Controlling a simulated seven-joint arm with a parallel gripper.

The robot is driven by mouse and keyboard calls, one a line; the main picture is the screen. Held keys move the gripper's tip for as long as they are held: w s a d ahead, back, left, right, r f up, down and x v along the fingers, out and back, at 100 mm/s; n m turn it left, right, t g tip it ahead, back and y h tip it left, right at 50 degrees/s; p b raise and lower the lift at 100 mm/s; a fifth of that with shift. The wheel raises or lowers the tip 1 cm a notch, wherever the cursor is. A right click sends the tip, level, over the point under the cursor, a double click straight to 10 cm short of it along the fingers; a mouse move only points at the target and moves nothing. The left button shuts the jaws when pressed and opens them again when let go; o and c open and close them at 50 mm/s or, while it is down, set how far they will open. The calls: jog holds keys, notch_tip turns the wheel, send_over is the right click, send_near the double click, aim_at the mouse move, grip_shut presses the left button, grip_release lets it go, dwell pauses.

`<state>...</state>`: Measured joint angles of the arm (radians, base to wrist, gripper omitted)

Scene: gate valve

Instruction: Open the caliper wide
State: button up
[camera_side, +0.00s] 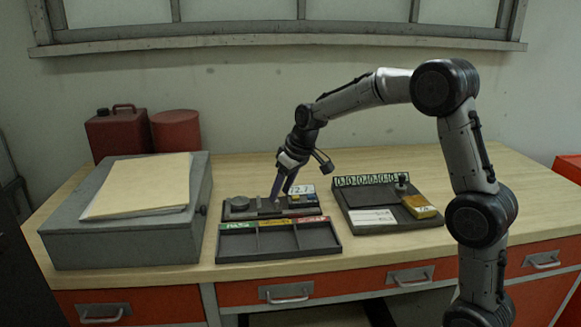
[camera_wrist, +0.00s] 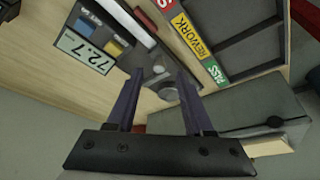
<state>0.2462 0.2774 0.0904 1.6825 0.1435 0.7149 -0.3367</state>
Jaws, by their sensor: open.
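A dark measuring station (camera_side: 228,214) stands on the bench behind a three-part tray. It carries a numeric display (camera_side: 303,190), a round grey disc (camera_side: 239,203) at its left end, and small yellow and blue blocks. In the wrist view the display (camera_wrist: 83,50) reads 72.7. My gripper (camera_side: 281,196) points down over the station, its two fingers apart. In the wrist view my gripper (camera_wrist: 158,75) has small pale metal parts between and beyond its fingertips. I cannot make out the caliper's jaws or slider clearly, nor whether the fingers touch it.
The tray (camera_side: 279,256) with green, yellow and red labels lies in front of the station. A grey box (camera_side: 120,240) with papers stands left. A dark board (camera_side: 354,205) with number tiles and a yellow block (camera_side: 419,206) lies right. Bare bench shows at far right.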

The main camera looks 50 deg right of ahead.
jog(key=v, duration=1.1)
jog(key=shift+s, duration=0.1)
jog(key=s+a+r+n+t, duration=0.1)
jog(key=s+a+r, duration=0.25)
jog(key=s, duration=0.35)
jog(key=s+a+r+n+t, duration=0.1)
jog(key=s+a+r, duration=0.1)
jog(key=s+a, duration=0.4)
jog(key=s+f+m, duration=0.2)
jog(key=s+f, duration=0.9)
jog(key=s, duration=0.4)
jog(key=shift+a+g, duration=0.3)
jog(key=shift+g, duration=0.1)
